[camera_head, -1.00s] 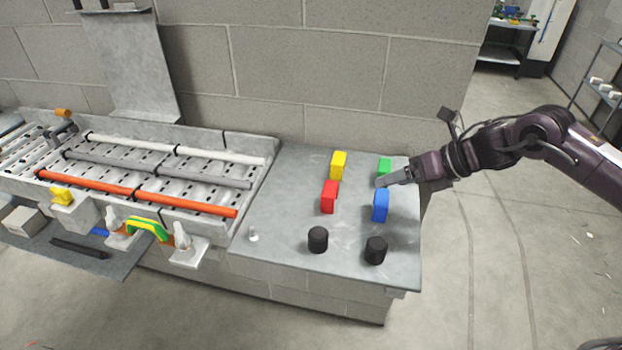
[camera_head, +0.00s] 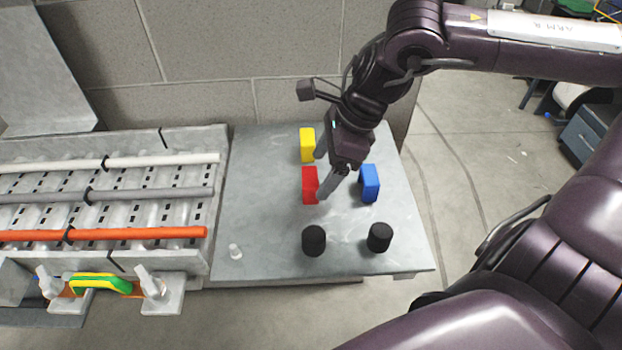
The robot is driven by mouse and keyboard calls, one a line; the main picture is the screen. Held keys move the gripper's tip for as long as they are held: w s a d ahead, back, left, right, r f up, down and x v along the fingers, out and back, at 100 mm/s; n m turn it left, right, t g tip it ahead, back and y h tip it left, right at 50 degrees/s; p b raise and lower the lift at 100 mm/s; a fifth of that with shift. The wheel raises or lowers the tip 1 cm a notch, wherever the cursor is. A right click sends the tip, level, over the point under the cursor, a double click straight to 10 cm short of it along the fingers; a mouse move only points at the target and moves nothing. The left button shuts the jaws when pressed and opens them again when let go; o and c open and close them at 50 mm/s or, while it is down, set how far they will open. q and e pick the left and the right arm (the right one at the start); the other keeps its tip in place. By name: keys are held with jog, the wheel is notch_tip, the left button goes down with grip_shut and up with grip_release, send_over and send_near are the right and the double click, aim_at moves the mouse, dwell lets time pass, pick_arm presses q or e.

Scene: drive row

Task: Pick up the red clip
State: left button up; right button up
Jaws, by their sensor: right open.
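The red clip (camera_head: 309,185) stands on the grey metal table, between the yellow clip (camera_head: 307,145) behind it and a black cylinder in front. My right gripper (camera_head: 320,176) is open and points down at the red clip from its right side. Its two grey fingers are near the clip's right edge, one toward the back and one toward the front. I cannot tell whether a finger touches it. My left gripper is not in view.
The blue clip (camera_head: 369,183) stands right of the gripper. Two black cylinders, left (camera_head: 314,240) and right (camera_head: 379,237), stand near the front of the table (camera_head: 260,200). A perforated tray with rods (camera_head: 100,236) adjoins the left side.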

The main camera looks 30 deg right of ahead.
aim_at(314, 177)
jog(key=x, duration=0.1)
jog(key=p+x, duration=0.1)
jog(key=x, duration=0.1)
jog(key=shift+w+a, duration=0.3)
jog(key=shift+w, duration=0.05)
jog(key=shift+f+p, duration=0.3)
jog(key=shift+f, duration=0.05)
jog(key=shift+a+f, duration=0.15)
jog(key=shift+f, duration=0.05)
jog(key=shift+w+a+f, duration=0.1)
jog(key=shift+w+f, duration=0.05)
jog(key=shift+w, duration=0.05)
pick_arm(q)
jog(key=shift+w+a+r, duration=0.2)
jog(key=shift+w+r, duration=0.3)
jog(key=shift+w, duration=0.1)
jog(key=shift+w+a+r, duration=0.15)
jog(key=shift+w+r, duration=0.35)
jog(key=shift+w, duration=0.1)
pick_arm(e)
jog(key=c, duration=1)
jog(key=shift+c, duration=0.2)
